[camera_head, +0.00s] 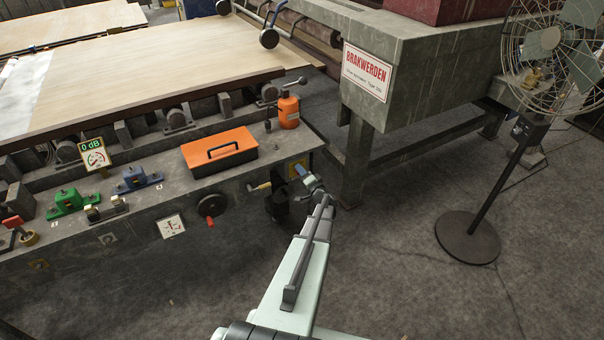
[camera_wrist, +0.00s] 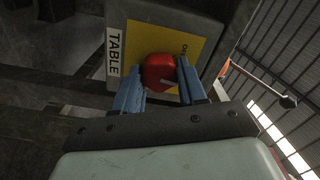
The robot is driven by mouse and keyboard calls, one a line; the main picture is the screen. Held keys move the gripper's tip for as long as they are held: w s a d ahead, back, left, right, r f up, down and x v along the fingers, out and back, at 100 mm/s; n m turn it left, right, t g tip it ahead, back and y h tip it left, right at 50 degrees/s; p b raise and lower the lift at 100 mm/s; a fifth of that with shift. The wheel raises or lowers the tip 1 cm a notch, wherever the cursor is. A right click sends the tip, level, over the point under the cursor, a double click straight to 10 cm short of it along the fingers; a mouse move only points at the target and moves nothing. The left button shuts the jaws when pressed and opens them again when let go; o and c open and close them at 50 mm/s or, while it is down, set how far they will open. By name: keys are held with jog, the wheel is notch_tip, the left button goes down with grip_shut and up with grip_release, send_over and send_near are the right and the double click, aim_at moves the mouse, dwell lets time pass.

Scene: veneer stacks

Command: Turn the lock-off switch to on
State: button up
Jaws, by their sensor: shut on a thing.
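The lock-off switch is a red knob (camera_wrist: 158,74) on a yellow plate (camera_wrist: 142,39) in the wrist view. A white label beside the plate reads TABLE. Small lettering at the plate's right side is partly hidden and hard to read. A pale mark shows on the knob, but which position it stands at I cannot tell. My gripper (camera_wrist: 160,68) has its two blue fingers on either side of the knob, shut on it. In the head view my gripper (camera_head: 304,176) is at the right end of the grey machine front and covers the knob.
An orange toolbox (camera_head: 220,152) and an orange bottle (camera_head: 288,110) stand on the ledge above. A black handwheel (camera_head: 212,205) and a lever with a pale grip (camera_head: 260,186) are left of my gripper. A fan (camera_head: 470,235) stands at right. The floor between is clear.

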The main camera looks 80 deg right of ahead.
jog(key=shift+f+m, duration=0.1)
jog(key=shift+m, duration=3.6)
jog(key=o, duration=1.1)
jog(key=shift+c, duration=0.2)
jog(key=shift+s+a, duration=0.1)
jog(key=v, duration=1.3)
jog(key=shift+s+a, duration=0.15)
jog(key=shift+a, duration=0.05)
